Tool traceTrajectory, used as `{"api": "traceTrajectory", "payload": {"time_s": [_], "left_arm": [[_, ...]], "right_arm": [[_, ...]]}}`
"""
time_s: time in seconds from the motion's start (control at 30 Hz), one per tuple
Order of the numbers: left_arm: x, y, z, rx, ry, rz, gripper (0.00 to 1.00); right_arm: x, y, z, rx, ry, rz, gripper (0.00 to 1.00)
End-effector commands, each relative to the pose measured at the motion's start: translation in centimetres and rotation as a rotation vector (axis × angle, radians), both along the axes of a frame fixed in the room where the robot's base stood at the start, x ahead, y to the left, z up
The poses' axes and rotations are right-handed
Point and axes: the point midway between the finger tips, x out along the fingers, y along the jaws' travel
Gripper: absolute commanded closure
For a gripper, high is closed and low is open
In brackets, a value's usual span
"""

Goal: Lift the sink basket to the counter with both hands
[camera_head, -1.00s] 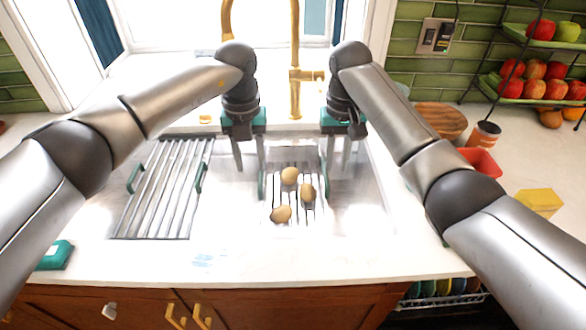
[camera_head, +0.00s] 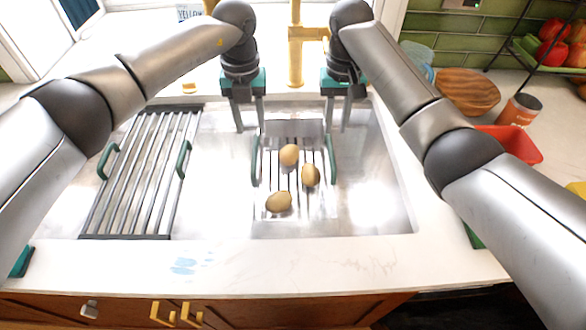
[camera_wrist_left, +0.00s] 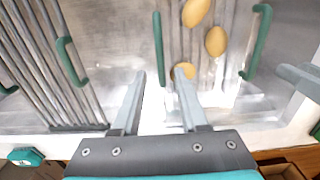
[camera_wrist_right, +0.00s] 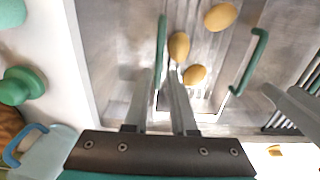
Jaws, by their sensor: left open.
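The sink basket (camera_head: 294,212) sits in the sink. My left gripper (camera_head: 250,126) is open above the far end of the left handle (camera_head: 255,162). In the left wrist view that handle (camera_wrist_left: 158,50) lies ahead, in line with the gap between the fingers. My right gripper (camera_head: 337,128) is open above the far end of the right handle (camera_head: 332,160). In the right wrist view this handle (camera_wrist_right: 162,50) lines up with the finger gap. Neither gripper visibly holds anything.
A slatted drying rack (camera_head: 140,180) with green handles covers the sink's left side. The gold faucet (camera_head: 295,50) stands behind the basket. A red container (camera_head: 512,143), a cup (camera_head: 518,112) and a wooden bowl (camera_head: 468,92) stand right. The front counter (camera_head: 330,262) is clear near the basket.

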Motion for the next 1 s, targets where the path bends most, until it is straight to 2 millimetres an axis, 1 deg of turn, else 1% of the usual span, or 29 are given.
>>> {"api": "traceTrajectory", "payload": {"time_s": [0.4, 0.6, 0.8, 1.0], "left_arm": [[-0.1, -0.1, -8.1, 0.001, 0.004, 0.001, 0.57], [-0.1, 0.0, -11.2, 0.001, 0.001, 0.001, 0.57], [0.0, -0.1, -13.1, 0.000, 0.000, 0.002, 0.57], [0.0, 0.0, -14.0, 0.000, -0.001, 0.001, 0.57]], "right_arm": [[-0.1, 0.0, -8.0, -0.001, 0.005, -0.001, 0.75], [-0.1, 0.0, -11.2, -0.001, 0.004, -0.001, 0.75], [-0.1, 0.0, -13.1, 0.000, 0.003, 0.000, 0.75], [0.0, 0.0, -14.0, 0.000, 0.001, 0.000, 0.75]]}}
